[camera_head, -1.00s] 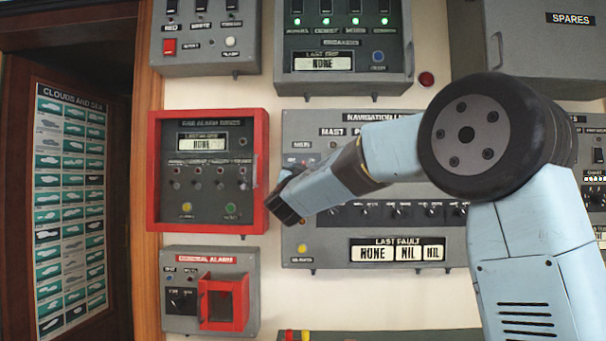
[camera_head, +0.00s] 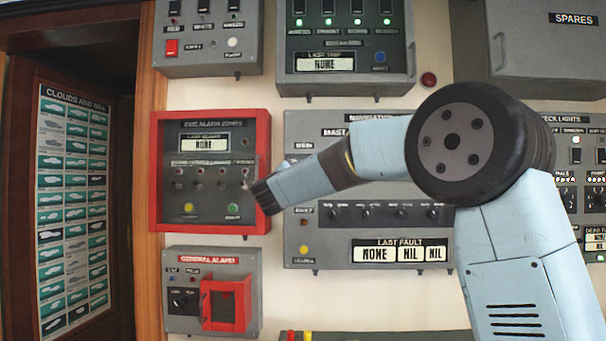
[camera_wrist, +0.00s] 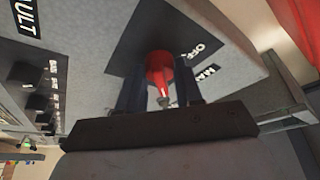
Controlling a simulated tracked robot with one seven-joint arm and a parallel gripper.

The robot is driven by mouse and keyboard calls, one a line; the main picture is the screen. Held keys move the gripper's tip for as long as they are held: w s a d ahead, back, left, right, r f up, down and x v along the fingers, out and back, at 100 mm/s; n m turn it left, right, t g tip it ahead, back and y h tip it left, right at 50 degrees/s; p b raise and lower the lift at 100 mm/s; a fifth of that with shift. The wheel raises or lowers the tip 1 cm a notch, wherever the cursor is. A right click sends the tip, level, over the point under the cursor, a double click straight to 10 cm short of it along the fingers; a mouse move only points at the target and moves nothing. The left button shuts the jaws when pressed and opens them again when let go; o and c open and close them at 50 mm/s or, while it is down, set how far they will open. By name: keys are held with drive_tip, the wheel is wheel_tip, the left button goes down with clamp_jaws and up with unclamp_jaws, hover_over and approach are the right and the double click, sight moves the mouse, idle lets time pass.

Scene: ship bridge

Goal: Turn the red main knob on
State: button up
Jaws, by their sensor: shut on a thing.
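The red main knob (camera_wrist: 159,66) shows in the wrist view, on a dark plate with an OFF label and a partly hidden second label. My gripper (camera_wrist: 158,84) has one finger on each side of the knob and is shut on it. The gripper's wide dark body covers the lower part of that view. In the head view the knob and my fingers are hidden behind my arm, at the left part of the navigation lights panel (camera_head: 330,252). The knob's exact turn angle is hard to tell.
The red-framed fire alarm panel (camera_head: 156,180) is just left of my wrist, which overlaps its right edge. The general alarm box (camera_head: 212,260) with a red guard is below. A breaker panel (camera_head: 345,83) is above. Black knobs (camera_wrist: 28,75) sit left in the wrist view.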

drive_tip(key=shift+d, duration=0.1)
drive_tip(key=o, duration=1)
drive_tip(key=v, duration=1.3)
drive_tip(key=shift+s+a+f, duration=0.2)
drive_tip(key=shift+s+a, duration=0.05)
